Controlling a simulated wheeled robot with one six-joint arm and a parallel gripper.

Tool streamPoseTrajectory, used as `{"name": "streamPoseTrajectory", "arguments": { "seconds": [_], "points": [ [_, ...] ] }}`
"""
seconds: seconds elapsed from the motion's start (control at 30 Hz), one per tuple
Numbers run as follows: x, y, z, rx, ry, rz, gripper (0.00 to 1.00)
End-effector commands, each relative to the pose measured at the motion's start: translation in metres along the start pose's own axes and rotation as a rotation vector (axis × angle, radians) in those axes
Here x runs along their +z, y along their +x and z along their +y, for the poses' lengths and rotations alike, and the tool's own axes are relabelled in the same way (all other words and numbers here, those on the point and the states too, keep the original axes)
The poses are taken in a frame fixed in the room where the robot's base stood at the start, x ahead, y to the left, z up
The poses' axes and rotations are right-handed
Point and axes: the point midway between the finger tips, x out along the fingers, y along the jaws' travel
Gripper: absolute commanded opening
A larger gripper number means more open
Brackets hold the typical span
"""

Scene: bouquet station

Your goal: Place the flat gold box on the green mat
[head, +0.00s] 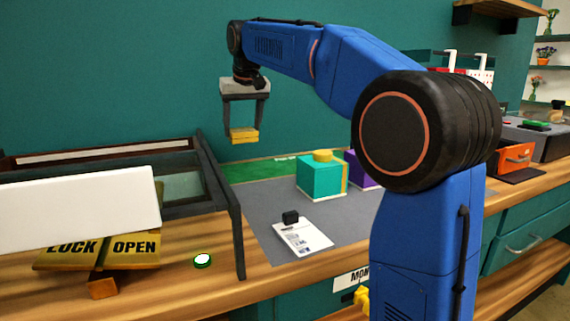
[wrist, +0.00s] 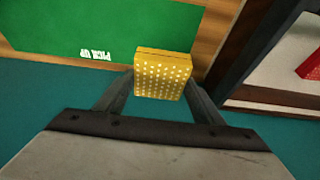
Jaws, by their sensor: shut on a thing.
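My gripper (head: 244,122) is shut on the flat gold box (head: 244,135) and holds it up in the air near the back wall. In the wrist view the gold box (wrist: 163,74) has white dots on its face and sits between the two fingers of my gripper (wrist: 160,90). The green mat (head: 252,170) is a strip at the back of the counter, partly hidden behind other things. In the wrist view the green mat (wrist: 60,28) carries the words "PICK UP", and the box shows over its right part, apart from it as seen in the head view.
A teal box (head: 318,177) with a gold top and a purple box (head: 358,170) stand on the grey mat (head: 262,205). A dark-framed case (head: 215,185) stands left of the mats.

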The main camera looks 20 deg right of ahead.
Motion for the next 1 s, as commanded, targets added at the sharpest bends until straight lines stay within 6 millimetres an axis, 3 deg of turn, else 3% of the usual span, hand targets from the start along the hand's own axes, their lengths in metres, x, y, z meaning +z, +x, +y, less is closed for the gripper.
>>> {"name": "streamPoseTrajectory", "arguments": {
  "seconds": [0.3, 0.57, 0.8, 1.0],
  "points": [
    [0.019, 0.047, 0.000, 0.000, -0.001, -0.002, 0.36],
    [0.025, 0.062, 0.000, 0.000, -0.001, 0.000, 0.36],
    [0.037, 0.090, 0.000, 0.000, -0.001, -0.001, 0.36],
    [0.038, 0.094, 0.000, 0.000, 0.000, 0.001, 0.36]
  ]
}}
